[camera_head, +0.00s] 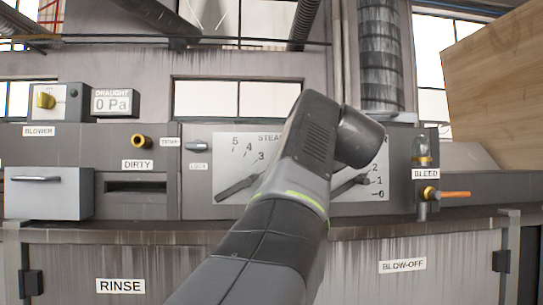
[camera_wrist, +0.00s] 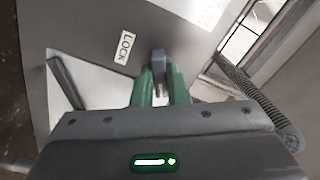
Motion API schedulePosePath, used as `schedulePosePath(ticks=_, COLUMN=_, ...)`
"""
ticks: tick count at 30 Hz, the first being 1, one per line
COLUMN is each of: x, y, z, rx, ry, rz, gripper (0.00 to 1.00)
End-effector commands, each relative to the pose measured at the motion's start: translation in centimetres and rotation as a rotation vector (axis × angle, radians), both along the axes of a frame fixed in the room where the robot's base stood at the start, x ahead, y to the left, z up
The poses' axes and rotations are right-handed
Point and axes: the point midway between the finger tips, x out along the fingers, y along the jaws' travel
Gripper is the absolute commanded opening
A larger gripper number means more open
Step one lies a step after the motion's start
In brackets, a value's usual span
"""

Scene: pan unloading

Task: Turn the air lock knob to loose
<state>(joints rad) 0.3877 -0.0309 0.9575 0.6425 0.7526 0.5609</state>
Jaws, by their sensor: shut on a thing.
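In the wrist view a small grey knob (camera_wrist: 158,60) stands out from the grey panel, beside a white LOCK label (camera_wrist: 124,47). My gripper (camera_wrist: 161,74) has its two green fingers on either side of this knob, shut on it. The fingers partly cover the knob, and its turned position is hard to read. In the head view my arm hides the gripper and the knob it holds. Another grey knob (camera_head: 197,146) shows there above a LOCK label (camera_head: 197,166), left of the STEAM dial, clear of my arm.
The STEAM dial (camera_head: 224,160) has a dark pointer lever, and a second numbered dial (camera_head: 381,181) is partly behind my arm. The bleed valve (camera_head: 430,194) with an orange handle is at the right. A ribbed hose (camera_wrist: 252,98) runs along the wrist view's right side.

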Motion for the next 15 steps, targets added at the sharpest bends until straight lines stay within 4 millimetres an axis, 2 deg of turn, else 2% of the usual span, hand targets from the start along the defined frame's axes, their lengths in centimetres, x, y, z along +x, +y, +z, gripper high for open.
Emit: schedulePosePath(ticks=15, x=0.04, y=-0.02, z=-0.34, rx=-0.493, ry=-0.016, rz=0.0, gripper=0.0)
